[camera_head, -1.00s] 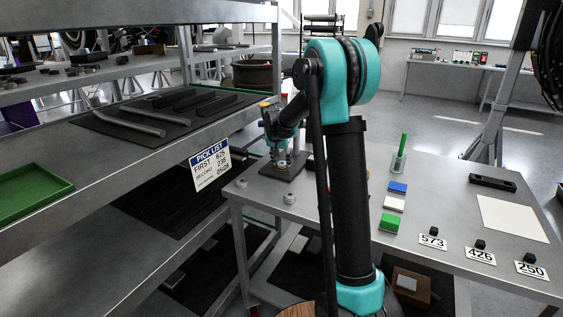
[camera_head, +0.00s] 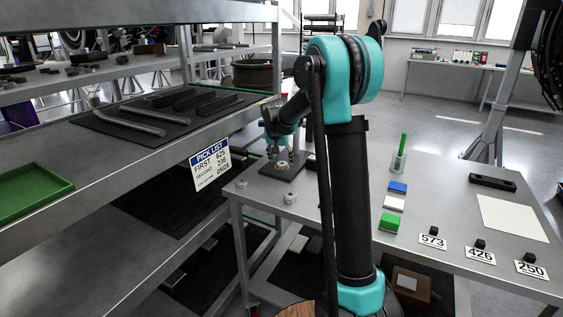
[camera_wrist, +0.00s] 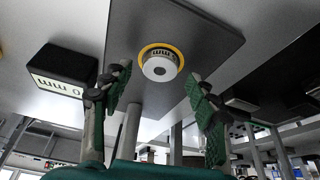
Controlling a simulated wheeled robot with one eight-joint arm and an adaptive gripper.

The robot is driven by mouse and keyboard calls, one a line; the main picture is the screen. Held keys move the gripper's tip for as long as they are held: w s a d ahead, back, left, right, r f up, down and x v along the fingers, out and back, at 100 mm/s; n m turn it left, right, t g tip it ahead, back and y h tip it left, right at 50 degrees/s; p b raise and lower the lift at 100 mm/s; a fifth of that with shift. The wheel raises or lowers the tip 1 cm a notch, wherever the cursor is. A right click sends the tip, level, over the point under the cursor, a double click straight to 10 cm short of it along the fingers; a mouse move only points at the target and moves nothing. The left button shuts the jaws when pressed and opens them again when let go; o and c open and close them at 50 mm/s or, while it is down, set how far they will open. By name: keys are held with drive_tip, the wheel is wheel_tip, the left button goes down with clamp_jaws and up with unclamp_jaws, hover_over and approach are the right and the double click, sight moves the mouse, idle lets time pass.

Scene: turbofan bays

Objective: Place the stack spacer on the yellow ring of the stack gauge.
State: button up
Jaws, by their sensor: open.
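The stack spacer (camera_wrist: 160,68) is a short pale cylinder with a dark centre and printed marks on its side. It stands on the yellow ring (camera_wrist: 147,50) of the stack gauge, whose dark plate (camera_wrist: 205,40) lies on the table. The ring shows around the foot of the spacer. My gripper (camera_wrist: 160,82) is open, with one green-padded finger on each side of the spacer and gaps between. In the head view my gripper (camera_head: 278,150) is just above the gauge plate (camera_head: 275,172), and the ring is hard to make out.
A dark block (camera_wrist: 62,75) with a white "mm" label stands beside the plate. Two small grey cylinders (camera_head: 241,183) (camera_head: 290,198) stand near the table's left edge. Coloured blocks (camera_head: 390,222) and number cards (camera_head: 432,241) lie to the right. A shelf rack (camera_head: 130,150) is close on the left.

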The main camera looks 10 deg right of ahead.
drive_tip(key=v, duration=1)
drive_tip(key=shift+s+r, duration=0.2)
drive_tip(key=shift+r, duration=0.15)
